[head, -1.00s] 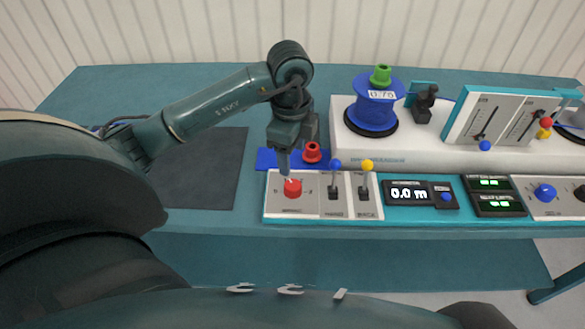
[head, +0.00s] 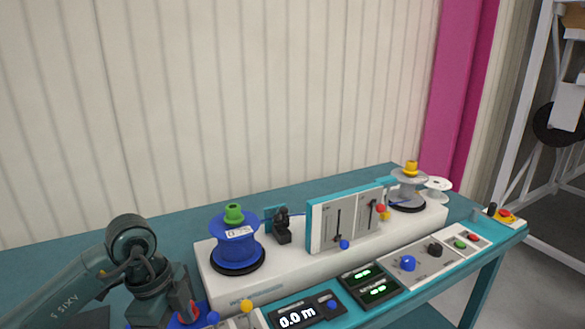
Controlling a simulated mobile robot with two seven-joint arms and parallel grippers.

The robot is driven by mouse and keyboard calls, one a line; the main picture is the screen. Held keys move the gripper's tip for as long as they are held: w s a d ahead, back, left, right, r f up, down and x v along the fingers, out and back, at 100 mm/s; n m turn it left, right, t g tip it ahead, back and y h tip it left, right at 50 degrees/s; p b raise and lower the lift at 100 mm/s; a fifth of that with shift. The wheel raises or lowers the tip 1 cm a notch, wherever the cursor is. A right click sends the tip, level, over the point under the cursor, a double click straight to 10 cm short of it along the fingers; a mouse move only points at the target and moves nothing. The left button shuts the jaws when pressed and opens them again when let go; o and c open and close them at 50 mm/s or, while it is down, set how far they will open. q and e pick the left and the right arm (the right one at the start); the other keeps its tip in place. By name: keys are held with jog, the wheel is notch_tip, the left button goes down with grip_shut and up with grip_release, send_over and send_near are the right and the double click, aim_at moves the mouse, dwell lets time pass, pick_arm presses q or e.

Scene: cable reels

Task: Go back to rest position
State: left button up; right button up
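My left arm comes in at the lower left. Its gripper (head: 162,305) points down beside a red ringed part (head: 187,313) at the front left of the bench. The fingertips are cut off by the bottom edge, so I cannot tell whether they are open or shut. My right gripper is not in view. The blue cable reel (head: 237,251) with a green knob stands right of my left gripper, apart from it.
The teal bench (head: 190,226) runs to the right, carrying a white machine base (head: 290,269), an upright lever panel (head: 345,220), a 0.0 m display (head: 297,316) and a pale reel (head: 408,190). A ribbed wall and pink column (head: 458,90) stand behind. Open floor shows at right.

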pick_arm(q)
jog(key=s+d+f+m+g+h, duration=0.1)
jog(key=s+d+m+h, duration=0.15)
jog(key=d, duration=0.35)
jog(key=s+d+f+m+g+h, duration=0.1)
jog(key=s+d+m+h, duration=0.1)
jog(key=d+h, duration=0.3)
jog(key=d+r+n+t+h, duration=0.5)
jog(key=d+r+t+h, duration=0.3)
jog(key=t+h, duration=0.25)
jog(key=w+a+f+n+t+y, duration=0.2)
jog(key=a+f+n+t+y, duration=0.6)
jog(key=f+n+y, duration=0.4)
jog(key=s+a+f+n+g+y, duration=0.2)
jog(key=s+f+g+y, duration=0.2)
jog(key=s+f, duration=0.5)
notch_tip(320, 180, down, 4)
jog(key=shift+a+r+g+y, duration=0.1)
jog(key=shift+a+g+y, duration=0.2)
jog(key=shift+g, duration=0.65)
